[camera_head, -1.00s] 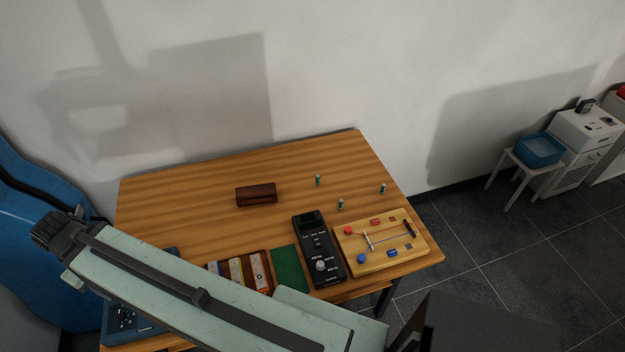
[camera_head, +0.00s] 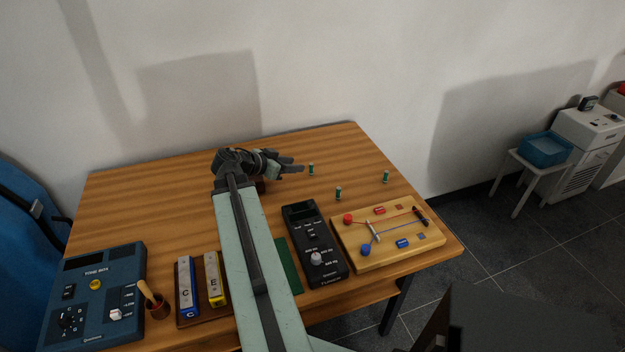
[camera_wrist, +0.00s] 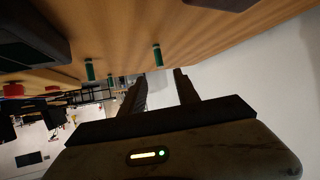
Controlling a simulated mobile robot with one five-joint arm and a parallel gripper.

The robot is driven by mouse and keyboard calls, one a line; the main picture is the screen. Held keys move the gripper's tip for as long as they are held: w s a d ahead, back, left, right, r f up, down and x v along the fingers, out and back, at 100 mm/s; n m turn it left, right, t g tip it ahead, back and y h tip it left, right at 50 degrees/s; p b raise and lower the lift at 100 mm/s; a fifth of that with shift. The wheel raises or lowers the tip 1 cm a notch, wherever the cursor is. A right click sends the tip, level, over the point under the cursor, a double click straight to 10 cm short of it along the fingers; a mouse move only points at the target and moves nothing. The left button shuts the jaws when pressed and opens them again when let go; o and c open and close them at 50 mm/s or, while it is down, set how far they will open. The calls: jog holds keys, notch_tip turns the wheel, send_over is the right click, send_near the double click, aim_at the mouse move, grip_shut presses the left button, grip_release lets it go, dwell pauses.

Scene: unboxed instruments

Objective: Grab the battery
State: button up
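Three small green batteries stand upright on the wooden table. One battery (camera_head: 311,169) is just right of my gripper's fingertips, another (camera_head: 338,193) is nearer the front, and a third (camera_head: 386,177) is farther right. My gripper (camera_head: 298,168) reaches over the table's back half, pointing right. In the wrist view the table appears upside down at the top. My gripper (camera_wrist: 160,84) shows two spread fingers with nothing between them. The closest battery (camera_wrist: 157,55) appears just beyond the fingers and is not touched. The other two batteries (camera_wrist: 89,70) (camera_wrist: 110,80) appear to its left.
A black meter (camera_head: 315,245) and a wooden circuit board (camera_head: 390,235) lie along the front. A blue tone box (camera_head: 95,290) and chime bars (camera_head: 187,285) are at front left. A dark brown block (camera_head: 261,188) is partly hidden by my gripper. The table's right rear is mostly clear.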

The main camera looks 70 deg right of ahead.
aim_at(311, 169)
jog(key=shift+b+x, duration=0.55)
jog(key=shift+x, duration=0.5)
jog(key=b+x, duration=0.2)
jog(key=x, duration=0.3)
jog(key=shift+s+d+f, duration=0.1)
jog(key=shift+s+d, duration=0.05)
jog(key=shift+d, duration=0.2)
grip_shut()
